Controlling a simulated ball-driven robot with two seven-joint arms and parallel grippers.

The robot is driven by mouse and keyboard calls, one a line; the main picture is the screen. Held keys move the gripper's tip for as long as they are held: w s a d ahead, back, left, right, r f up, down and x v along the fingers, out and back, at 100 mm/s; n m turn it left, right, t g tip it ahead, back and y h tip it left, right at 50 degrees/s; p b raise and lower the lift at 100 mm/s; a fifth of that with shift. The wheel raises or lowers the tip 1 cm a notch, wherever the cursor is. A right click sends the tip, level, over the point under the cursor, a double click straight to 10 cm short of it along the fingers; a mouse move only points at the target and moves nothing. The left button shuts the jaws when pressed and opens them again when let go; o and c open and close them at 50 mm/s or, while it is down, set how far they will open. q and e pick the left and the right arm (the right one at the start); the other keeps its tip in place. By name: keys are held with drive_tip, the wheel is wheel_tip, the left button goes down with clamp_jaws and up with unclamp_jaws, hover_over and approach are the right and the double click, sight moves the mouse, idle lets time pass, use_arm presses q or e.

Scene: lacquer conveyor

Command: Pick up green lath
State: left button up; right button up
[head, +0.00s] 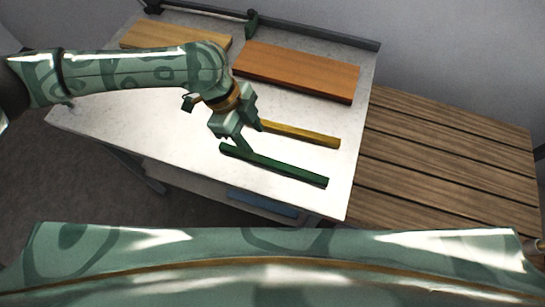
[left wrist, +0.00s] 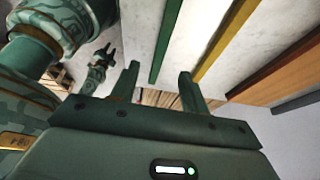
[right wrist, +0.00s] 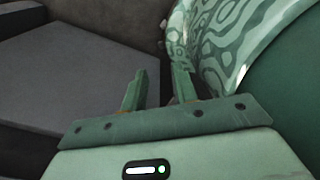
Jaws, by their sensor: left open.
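The green lath (head: 275,165) lies flat on the white table, nearest the table's front edge. It also shows in the left wrist view (left wrist: 165,40), running away between the lines of the two fingers. My left gripper (head: 250,138) is open and empty, close over the lath's left end in the head view. Its fingers (left wrist: 158,80) stand apart with nothing between them; I cannot tell whether they touch the lath. My right gripper (right wrist: 158,90) shows in the right wrist view, fingers apart and empty, away from the lath.
A yellow lath (head: 300,134) lies just behind the green one. An orange board (head: 300,72) and a lighter wooden board (head: 175,35) lie farther back, before a grey rail (head: 320,34). A slatted wooden surface (head: 450,160) adjoins the table (head: 110,115) at right.

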use_arm(q)
approach(272, 162)
drive_tip(key=b+x, duration=0.1)
drive_tip(key=x, duration=0.1)
drive_tip(key=shift+s+d+f, duration=0.1)
drive_tip(key=shift+d+f, duration=0.05)
drive_tip(key=shift+f, duration=0.2)
drive_tip(key=shift+s+d+f, duration=0.1)
drive_tip(key=shift+d+f, duration=0.05)
drive_tip(key=shift+f, duration=0.25)
drive_tip(key=b+x, duration=0.1)
drive_tip(key=x, duration=0.4)
clamp_jaws()
use_arm(e)
drive_tip(key=f, duration=0.2)
drive_tip(key=shift+w+f, duration=0.2)
drive_tip(key=shift+f, duration=0.2)
